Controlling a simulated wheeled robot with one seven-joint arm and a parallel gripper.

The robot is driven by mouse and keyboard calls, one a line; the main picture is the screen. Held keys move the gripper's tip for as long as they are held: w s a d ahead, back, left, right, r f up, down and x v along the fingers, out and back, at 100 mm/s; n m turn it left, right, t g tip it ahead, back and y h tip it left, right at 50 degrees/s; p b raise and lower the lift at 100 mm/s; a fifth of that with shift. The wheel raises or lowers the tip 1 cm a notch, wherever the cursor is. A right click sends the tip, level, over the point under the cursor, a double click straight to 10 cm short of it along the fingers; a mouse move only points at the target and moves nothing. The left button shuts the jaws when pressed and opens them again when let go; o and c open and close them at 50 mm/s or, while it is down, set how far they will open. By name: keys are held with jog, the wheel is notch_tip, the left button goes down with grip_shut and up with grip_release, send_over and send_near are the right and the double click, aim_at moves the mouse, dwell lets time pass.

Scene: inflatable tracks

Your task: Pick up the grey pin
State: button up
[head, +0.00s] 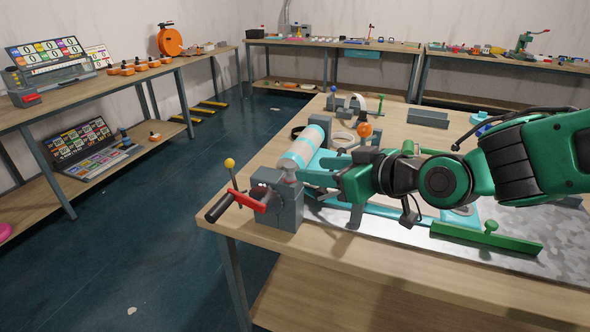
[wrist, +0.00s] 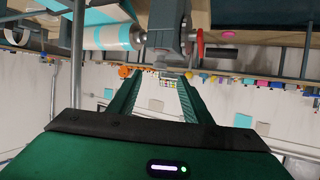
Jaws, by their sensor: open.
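A short grey pin-like piece (head: 291,176) sits between the end of the cyan-and-white striped roll (head: 304,148) and a grey block (head: 288,208) at the table's front left corner. In the wrist view this grey piece (wrist: 140,39) shows between the roll (wrist: 112,38) and the block (wrist: 168,30). I cannot be sure it is the pin meant. My gripper (head: 335,178) is beside the roll's near end, pointing left.
A red handle (head: 250,200) and a yellow-knobbed lever (head: 230,165) stick out by the block. A green bar (head: 488,238) lies on the metal plate at the right. Side benches (head: 120,80) stand left and behind.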

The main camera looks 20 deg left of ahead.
aim_at(294, 167)
jog(key=shift+x, duration=5.05)
jog(key=shift+d, duration=0.1)
jog(key=c, duration=1.1)
